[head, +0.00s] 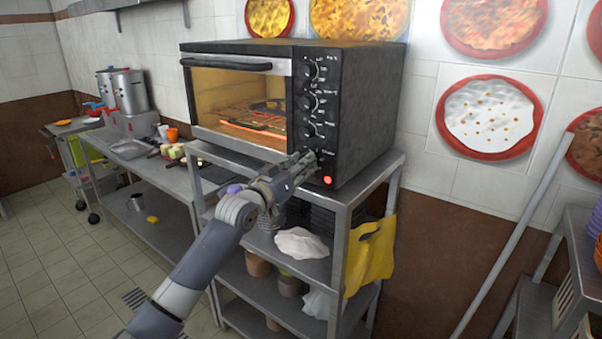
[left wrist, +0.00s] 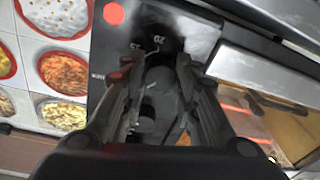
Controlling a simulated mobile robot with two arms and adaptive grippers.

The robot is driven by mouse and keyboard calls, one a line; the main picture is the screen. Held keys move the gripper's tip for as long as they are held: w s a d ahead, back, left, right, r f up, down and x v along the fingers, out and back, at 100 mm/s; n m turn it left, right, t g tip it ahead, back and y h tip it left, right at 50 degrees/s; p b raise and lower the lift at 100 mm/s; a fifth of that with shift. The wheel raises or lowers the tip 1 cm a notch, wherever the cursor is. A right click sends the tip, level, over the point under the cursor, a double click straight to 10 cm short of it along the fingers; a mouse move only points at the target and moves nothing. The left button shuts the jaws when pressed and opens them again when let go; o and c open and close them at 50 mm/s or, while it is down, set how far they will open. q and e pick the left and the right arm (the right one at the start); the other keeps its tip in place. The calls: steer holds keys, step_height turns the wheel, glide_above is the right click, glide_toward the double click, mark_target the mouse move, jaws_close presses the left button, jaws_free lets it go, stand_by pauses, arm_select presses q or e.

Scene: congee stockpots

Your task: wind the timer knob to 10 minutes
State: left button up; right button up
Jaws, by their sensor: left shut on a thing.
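The black oven (head: 370,110) stands on a steel rack, with a column of knobs on its dark front panel. My left gripper (head: 306,163) reaches the lowest knob, beside the red lamp (head: 327,180), and covers most of that knob in the head view. In the left wrist view, my left gripper (left wrist: 157,70) is shut on the dark timer knob (left wrist: 158,84), with a finger on each side. White dial marks show just past the fingertips, but the knob's pointer cannot be made out. My right gripper is not in view.
More knobs (head: 308,102) sit above the held one. The oven's glass door (head: 235,100) is closed, with a glowing element inside. A steel counter (head: 150,172) with food stands left.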

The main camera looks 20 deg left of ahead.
arm_select(q)
steer(key=shift+a+f+m+h+b, duration=0.1)
steer(key=shift+m+h+b, duration=0.15)
steer(key=shift+m, duration=1.85)
steer(key=shift+a+m+h+b, duration=0.15)
steer(key=shift+m+h, duration=0.1)
steer(key=shift+m, duration=1.85)
steer(key=shift+d, duration=0.1)
steer(key=o, duration=1.1)
steer(key=shift+w, duration=0.1)
steer(key=v, duration=1.2)
